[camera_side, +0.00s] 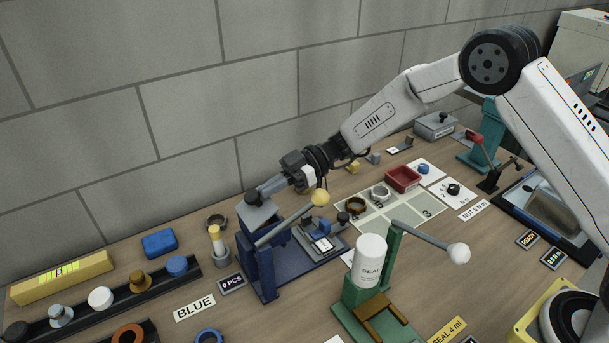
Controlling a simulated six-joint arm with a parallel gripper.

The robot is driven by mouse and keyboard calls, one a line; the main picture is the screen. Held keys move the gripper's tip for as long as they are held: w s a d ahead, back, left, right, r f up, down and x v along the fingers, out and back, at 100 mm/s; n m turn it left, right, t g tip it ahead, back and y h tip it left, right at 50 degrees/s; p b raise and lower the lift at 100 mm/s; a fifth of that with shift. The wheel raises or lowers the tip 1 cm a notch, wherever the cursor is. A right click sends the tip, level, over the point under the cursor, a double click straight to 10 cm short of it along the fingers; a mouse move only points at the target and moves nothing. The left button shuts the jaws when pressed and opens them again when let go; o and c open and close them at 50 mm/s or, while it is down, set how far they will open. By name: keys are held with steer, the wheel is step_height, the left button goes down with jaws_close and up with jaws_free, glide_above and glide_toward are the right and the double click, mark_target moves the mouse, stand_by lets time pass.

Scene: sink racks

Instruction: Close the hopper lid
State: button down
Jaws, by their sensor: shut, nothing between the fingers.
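A blue bench device (262,265) stands left of centre, with a narrow blue upright body. A grey square lid-like plate (260,214) sits on its top with a dark knob (251,196); I take this as the hopper lid. It looks roughly flat on the body, but I cannot tell whether it is fully seated. My gripper (262,191) reaches down from the upper right, its shut fingers at the knob and plate. Nothing shows between the fingers; whether they touch the lid is unclear. The hopper inside is hidden.
A lever with a yellow ball (320,198) rises just right of the device. A green press (383,270) with a white bottle (369,262) and white-ball lever stands in front. A small cup with a yellow-topped tool (217,250) is close left. Red tray (403,178) lies behind right.

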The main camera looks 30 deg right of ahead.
mark_target(264, 204)
steer(key=f+y, duration=0.1)
steer(key=d+f+y, duration=0.1)
steer(key=y, duration=0.1)
steer(key=shift+d+f, duration=0.2)
steer(key=shift+d+f+y, duration=0.15)
steer(key=shift+f+y, duration=0.25)
steer(key=shift+f, duration=0.25)
steer(key=shift+d+f+y, duration=0.1)
steer(key=shift+f+y, duration=0.65)
steer(key=shift+y, duration=0.35)
steer(key=shift+s+f, duration=0.1)
steer(key=shift+f, duration=0.1)
step_height(264, 204, up, 7)
steer(key=d, duration=0.3)
steer(key=shift+f, duration=0.1)
